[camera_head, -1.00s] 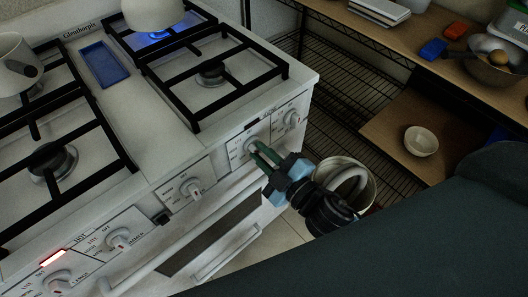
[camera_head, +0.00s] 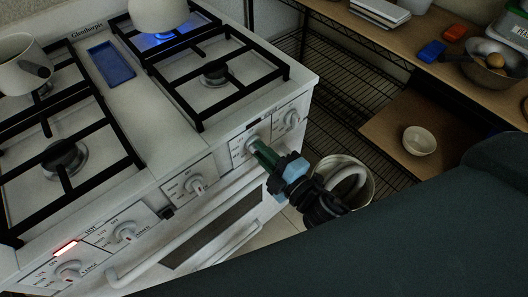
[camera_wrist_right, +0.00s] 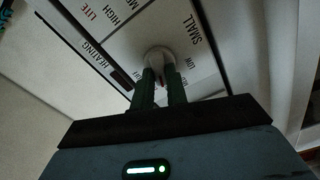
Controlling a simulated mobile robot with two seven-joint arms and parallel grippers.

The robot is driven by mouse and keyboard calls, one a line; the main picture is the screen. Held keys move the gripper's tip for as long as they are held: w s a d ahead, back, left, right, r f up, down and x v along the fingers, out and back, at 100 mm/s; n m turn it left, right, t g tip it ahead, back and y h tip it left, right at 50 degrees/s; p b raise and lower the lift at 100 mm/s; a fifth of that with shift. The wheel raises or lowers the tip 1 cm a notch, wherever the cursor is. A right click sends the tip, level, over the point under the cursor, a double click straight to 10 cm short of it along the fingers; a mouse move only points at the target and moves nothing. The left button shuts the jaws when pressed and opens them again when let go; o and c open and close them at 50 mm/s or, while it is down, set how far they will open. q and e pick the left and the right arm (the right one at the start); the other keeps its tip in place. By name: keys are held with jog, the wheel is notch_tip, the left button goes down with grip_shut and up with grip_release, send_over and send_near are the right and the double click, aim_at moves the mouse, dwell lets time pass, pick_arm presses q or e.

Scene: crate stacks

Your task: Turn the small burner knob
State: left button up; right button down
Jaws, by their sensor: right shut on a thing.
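The small burner knob (camera_wrist_right: 159,57) is white and round, on a front panel printed "SMALL" in the right wrist view. In the head view this knob (camera_head: 251,142) is mostly hidden behind the fingertips, on the right part of the stove front. My right gripper (camera_head: 259,149) reaches it from the lower right, and its green fingers are shut on the knob. In the right wrist view the gripper (camera_wrist_right: 160,83) has one finger on each side of the knob. My left gripper is not in view.
Other white knobs sit on the stove front, one (camera_head: 291,118) just right of the held knob and another (camera_head: 195,185) to its left. An oven handle (camera_head: 165,250) runs below. A pot (camera_head: 362,172) stands behind my right wrist. A blue flame (camera_head: 158,40) burns at the back.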

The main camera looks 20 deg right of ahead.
jog(key=c, duration=1.4)
grip_release()
jog(key=shift+s, duration=0.15)
jog(key=b+v, duration=0.1)
jog(key=v, duration=0.6)
jog(key=shift+s+d, duration=0.2)
jog(key=shift+s, duration=0.05)
